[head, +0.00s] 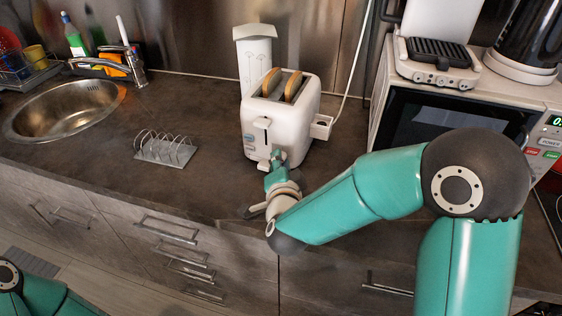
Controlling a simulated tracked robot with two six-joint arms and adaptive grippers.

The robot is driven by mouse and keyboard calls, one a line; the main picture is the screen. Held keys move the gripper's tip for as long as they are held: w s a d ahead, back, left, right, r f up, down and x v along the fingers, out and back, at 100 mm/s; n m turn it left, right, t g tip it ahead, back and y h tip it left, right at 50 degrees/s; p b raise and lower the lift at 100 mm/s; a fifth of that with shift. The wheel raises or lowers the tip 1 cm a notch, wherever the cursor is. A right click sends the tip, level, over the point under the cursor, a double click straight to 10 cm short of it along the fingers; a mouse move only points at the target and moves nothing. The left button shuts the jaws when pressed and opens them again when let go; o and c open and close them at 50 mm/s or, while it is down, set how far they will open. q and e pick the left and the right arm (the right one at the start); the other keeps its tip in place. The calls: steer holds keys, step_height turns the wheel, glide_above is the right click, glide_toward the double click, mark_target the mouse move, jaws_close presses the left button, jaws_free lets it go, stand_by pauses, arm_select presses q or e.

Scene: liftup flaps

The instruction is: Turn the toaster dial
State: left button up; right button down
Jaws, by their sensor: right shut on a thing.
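The white toaster (302,110) stands upright on the dark counter, with two slices of bread (281,85) in its slots. Its lever (263,123) shows on the front face. My right gripper (276,160) is at the lower front of the toaster, where it is shut on the toaster dial. The dial itself is mostly hidden by the fingers. My left arm shows only as a piece at the lower left corner, and its gripper is out of view.
A metal toast rack (165,148) stands left of the toaster, and a sink (65,108) is farther left. A microwave (425,115) with a sandwich maker (437,62) on top stands at the right. The counter between rack and toaster is clear.

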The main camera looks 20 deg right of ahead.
steer(key=shift+r+n+g+p, duration=0.25)
steer(key=shift+n+p, duration=0.25)
steer(key=shift+p, duration=0.35)
steer(key=n+g+h+p, duration=0.1)
steer(key=p, duration=0.2)
steer(key=n+g+p, duration=0.1)
steer(key=n+p, duration=0.1)
steer(key=p, duration=0.2)
steer(key=shift+a+r+g+h, duration=0.15)
steer(key=shift+g+h, duration=0.1)
steer(key=shift+h, duration=0.15)
steer(key=shift+w+f+n+g+h+p, duration=0.1)
steer(key=shift+f+n+g+h+p, duration=0.25)
steer(key=shift+n+p, duration=0.7)
steer(key=shift+r, duration=0.1)
steer(key=c, duration=1)
jaws_free()
steer(key=v, duration=1.2)
